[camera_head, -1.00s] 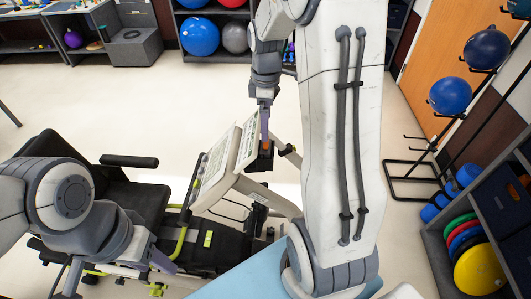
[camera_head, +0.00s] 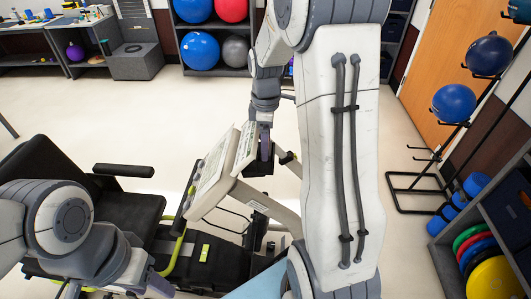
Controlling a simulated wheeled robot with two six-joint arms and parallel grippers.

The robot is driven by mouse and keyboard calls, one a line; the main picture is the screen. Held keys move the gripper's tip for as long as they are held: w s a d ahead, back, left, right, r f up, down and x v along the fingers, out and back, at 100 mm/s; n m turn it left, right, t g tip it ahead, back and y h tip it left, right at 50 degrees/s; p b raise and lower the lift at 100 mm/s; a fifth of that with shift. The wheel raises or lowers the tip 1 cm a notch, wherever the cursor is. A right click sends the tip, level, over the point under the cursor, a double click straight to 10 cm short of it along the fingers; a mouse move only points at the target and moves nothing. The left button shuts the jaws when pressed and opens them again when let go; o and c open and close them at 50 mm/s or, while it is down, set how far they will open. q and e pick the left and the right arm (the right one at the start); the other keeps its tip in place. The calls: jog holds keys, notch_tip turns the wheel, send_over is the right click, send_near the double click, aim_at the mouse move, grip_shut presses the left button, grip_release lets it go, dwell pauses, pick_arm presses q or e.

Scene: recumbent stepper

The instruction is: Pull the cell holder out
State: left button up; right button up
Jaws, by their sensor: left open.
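The recumbent stepper's console (camera_head: 212,168) stands left of centre, tilted, with its screen side to the left. A small dark part (camera_head: 257,169), possibly the cell holder, is at the console's right edge. My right gripper (camera_head: 265,150) points down at this part, and a purple-grey finger overlaps it. I cannot tell whether the finger touches it or whether the jaws are shut. My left gripper (camera_head: 112,290) is open at the bottom left, in front of the stepper's seat and away from the console. Its fingertips are partly cut off by the frame's edge.
The black seat (camera_head: 125,205) with its armrest (camera_head: 123,170) is at the left. A ball rack (camera_head: 240,72) stands at the back. Blue balls (camera_head: 455,102) on a stand and a shelf of weight plates (camera_head: 487,250) are at the right. Open floor lies behind the stepper.

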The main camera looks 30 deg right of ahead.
jog(key=c, duration=0.8)
jog(key=shift+c, duration=0.2)
jog(key=shift+r+p, duration=1.05)
jog(key=shift+r, duration=0.1)
jog(key=shift+r+p, duration=1.4)
notch_tip(320, 180, up, 3)
jog(key=p, duration=0.3)
